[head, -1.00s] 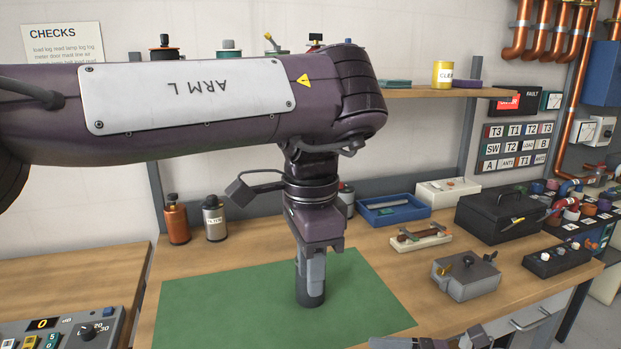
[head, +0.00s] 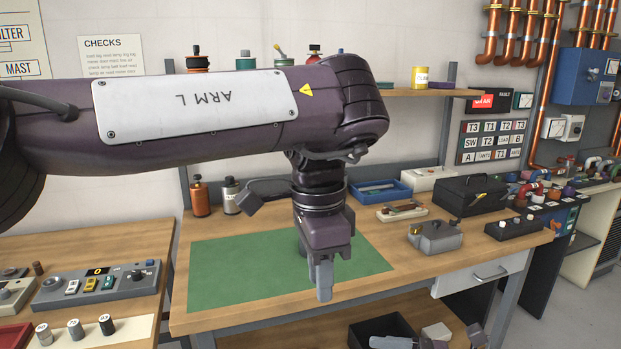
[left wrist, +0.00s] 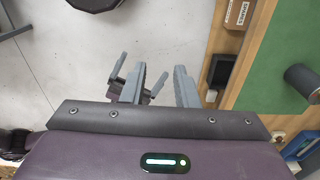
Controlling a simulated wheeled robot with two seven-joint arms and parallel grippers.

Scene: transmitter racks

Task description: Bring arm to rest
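My left arm, marked ARM L, crosses the head view from the left, and its gripper (head: 323,285) points down near the bench's front edge. In the left wrist view its two grey fingers (left wrist: 161,86) are apart with nothing between them. A dark grey cylinder (left wrist: 303,82) stands on the green mat (left wrist: 279,50), to the right of these fingers and apart from them. In the head view the gripper mostly hides it. My right gripper (head: 432,342) shows at the bottom edge of the head view, fingers apart and empty.
The wooden bench (head: 400,270) carries a grey metal box (head: 435,236), a black case (head: 473,195), a blue tray (head: 383,190) and bottles (head: 231,196). A console (head: 100,283) stands on the left table. A lower shelf (head: 385,308) holds a dark bin. Bare floor lies in front.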

